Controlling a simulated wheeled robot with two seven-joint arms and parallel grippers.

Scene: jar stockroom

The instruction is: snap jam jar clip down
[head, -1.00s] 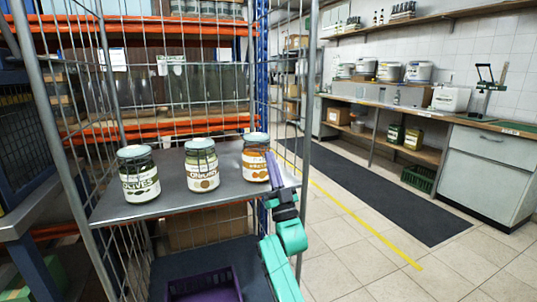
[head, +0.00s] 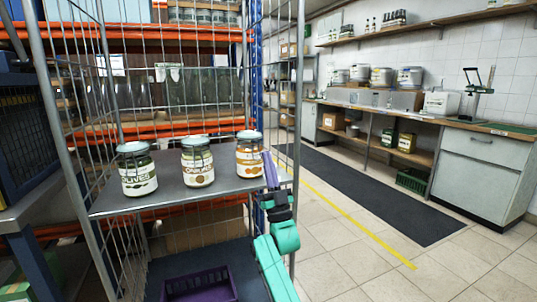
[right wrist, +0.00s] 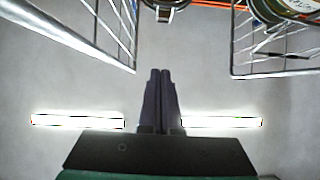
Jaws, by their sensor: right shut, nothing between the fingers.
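Three clip-top glass jars stand upright in a row on the grey shelf (head: 222,187) of a wire cage trolley. The right jar (head: 249,157) has orange contents; I take it as the jam jar, but its label is too small to read. The middle jar (head: 197,164) has a pale label, and the left jar (head: 137,172) reads olives. My right gripper (head: 266,155) is shut and empty, its purple fingers pointing up just right of the orange jar; I cannot tell whether they touch. The shut fingers also show in the right wrist view (right wrist: 160,75). The orange jar's clip is not clear. My left gripper is not in view.
The trolley's wire sides and posts (head: 296,110) stand close around the shelf. A purple crate (head: 200,285) sits on the lower deck. Orange racking stands behind. A counter (head: 480,128) runs along the right wall, with open floor before it.

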